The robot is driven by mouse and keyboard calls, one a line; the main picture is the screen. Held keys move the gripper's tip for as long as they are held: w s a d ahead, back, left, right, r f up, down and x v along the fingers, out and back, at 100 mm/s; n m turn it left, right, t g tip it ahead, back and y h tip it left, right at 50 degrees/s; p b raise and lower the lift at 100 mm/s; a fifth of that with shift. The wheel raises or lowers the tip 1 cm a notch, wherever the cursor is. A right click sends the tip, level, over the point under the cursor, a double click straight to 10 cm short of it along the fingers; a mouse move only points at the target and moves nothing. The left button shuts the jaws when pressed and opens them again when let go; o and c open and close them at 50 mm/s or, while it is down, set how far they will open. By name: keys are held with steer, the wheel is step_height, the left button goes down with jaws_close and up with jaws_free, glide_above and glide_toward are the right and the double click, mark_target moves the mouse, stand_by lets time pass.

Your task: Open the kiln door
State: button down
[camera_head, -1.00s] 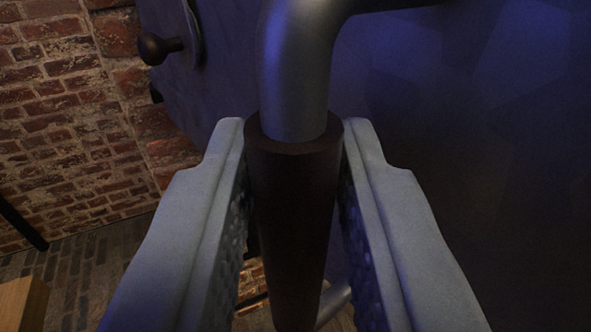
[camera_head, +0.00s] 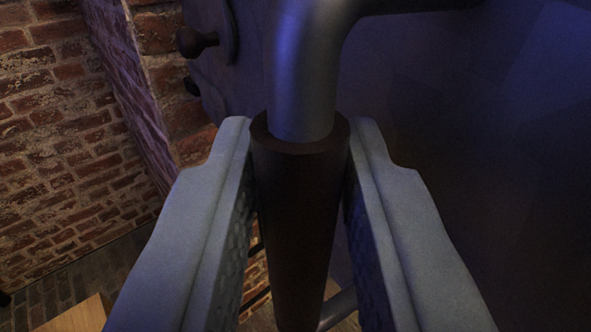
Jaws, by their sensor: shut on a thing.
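The kiln door (camera_head: 445,150) is a dark metal panel filling the right of the view. Its handle (camera_head: 302,205) is a bent grey metal bar with a dark brown grip sleeve. My gripper (camera_head: 300,135) is shut on the sleeve, with one pale grey finger on each side touching or nearly touching it. The lower end of the handle is partly hidden behind the sleeve and fingers. At upper left on the panel is a round plate with a dark knob (camera_head: 194,42).
A brick wall (camera_head: 55,140) stands at left, with a brick edge (camera_head: 170,80) close beside the panel. A paved floor (camera_head: 60,278) lies below. The corner of a wooden thing (camera_head: 80,317) shows at bottom left.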

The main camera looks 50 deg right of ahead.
steer(key=shift+w+a, duration=0.1)
steer(key=shift+a, duration=0.05)
steer(key=c, duration=1.3)
jaws_free()
steer(key=v, duration=1.7)
steer(key=shift+a, duration=0.15)
